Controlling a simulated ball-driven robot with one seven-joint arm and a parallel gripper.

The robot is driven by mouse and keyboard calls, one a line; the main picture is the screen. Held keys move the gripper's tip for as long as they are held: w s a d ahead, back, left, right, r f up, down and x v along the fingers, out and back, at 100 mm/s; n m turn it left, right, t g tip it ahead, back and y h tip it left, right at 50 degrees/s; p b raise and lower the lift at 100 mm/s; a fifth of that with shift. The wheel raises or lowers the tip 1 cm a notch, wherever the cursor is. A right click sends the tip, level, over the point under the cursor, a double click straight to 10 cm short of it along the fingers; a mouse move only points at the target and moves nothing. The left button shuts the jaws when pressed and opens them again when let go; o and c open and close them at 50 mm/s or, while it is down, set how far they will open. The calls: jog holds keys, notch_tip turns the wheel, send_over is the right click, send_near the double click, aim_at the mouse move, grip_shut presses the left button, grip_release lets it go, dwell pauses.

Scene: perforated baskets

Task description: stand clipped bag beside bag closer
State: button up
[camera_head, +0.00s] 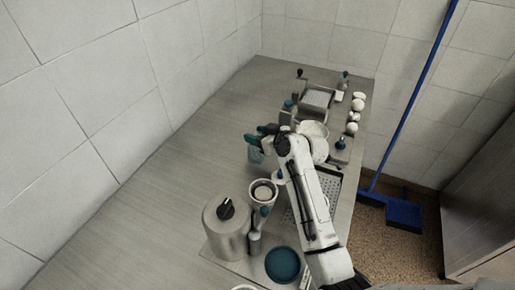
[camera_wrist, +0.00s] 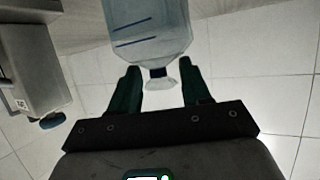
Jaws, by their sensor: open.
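My gripper (camera_head: 257,136) is over the counter left of the appliances, with its teal fingers spread. In the wrist view my gripper (camera_wrist: 160,66) is open, with one finger on each side of the clipped bag's neck. The clipped bag (camera_wrist: 152,35) is clear bluish with two dark lines, a dark band at its neck and a flared end between the fingers. Gaps show between fingers and neck. In the head view the bag (camera_head: 255,154) is a pale patch below the fingers, partly hidden. A grey metal device (camera_wrist: 35,60) with a blue knob, possibly the bag closer, stands at left.
A large steel canister (camera_head: 226,232), a white cup (camera_head: 262,193) and a blue round dish (camera_head: 282,265) stand at the near end. A perforated tray (camera_head: 328,190) lies under my arm. White round items (camera_head: 357,104) line the right edge. The counter's left side (camera_head: 165,195) is clear.

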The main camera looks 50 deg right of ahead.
grip_shut()
dwell(0.4)
